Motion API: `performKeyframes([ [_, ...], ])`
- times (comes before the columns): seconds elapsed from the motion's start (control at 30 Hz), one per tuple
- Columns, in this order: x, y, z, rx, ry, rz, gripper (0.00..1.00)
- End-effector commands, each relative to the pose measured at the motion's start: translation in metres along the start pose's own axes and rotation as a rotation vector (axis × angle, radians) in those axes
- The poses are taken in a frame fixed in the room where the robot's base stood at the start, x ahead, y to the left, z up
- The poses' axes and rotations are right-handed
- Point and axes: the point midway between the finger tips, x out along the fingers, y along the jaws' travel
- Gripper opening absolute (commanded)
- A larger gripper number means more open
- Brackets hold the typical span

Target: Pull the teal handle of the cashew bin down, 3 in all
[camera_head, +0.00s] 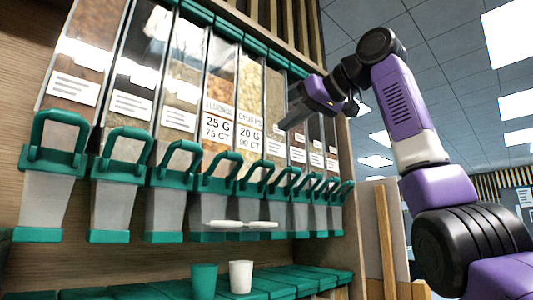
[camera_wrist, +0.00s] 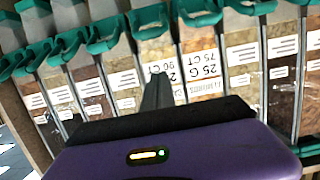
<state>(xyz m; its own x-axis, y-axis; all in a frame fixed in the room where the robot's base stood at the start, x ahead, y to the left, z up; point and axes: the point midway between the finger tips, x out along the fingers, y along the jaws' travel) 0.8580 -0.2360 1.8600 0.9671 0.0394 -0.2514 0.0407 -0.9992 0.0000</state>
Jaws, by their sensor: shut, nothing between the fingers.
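The cashew bin (camera_head: 250,92) is a clear chute with a white "20 G" label, just right of the almond bin. Its teal handle (camera_head: 256,177) is a raised loop at the chute's lower end. In the wrist view, which is upside down, the cashew handle (camera_wrist: 149,20) shows at the top, above the label. My gripper (camera_head: 285,126) is in front of the bins, above handle height and apart from the handle. Its dark fingers are together and empty; they also show in the wrist view (camera_wrist: 157,80), where they overlap the cashew label's edge.
Similar bins with teal handles stand close on both sides, including the almond bin (camera_head: 218,85). A teal cup (camera_head: 204,281) and a white cup (camera_head: 241,276) stand below. A wooden side panel (camera_head: 346,150) ends the rack at right.

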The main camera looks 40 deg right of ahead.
Motion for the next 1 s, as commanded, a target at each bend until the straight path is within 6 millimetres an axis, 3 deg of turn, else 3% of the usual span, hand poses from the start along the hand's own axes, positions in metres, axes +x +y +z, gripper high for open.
performKeyframes([
  [0.27, 0.020, 0.000, -0.002, 0.001, -0.002, -0.001, 0.00],
  [0.7, 0.103, 0.001, 0.000, 0.001, -0.001, 0.000, 0.00],
  [1.0, 0.090, 0.001, 0.029, 0.000, 0.001, 0.001, 0.00],
])
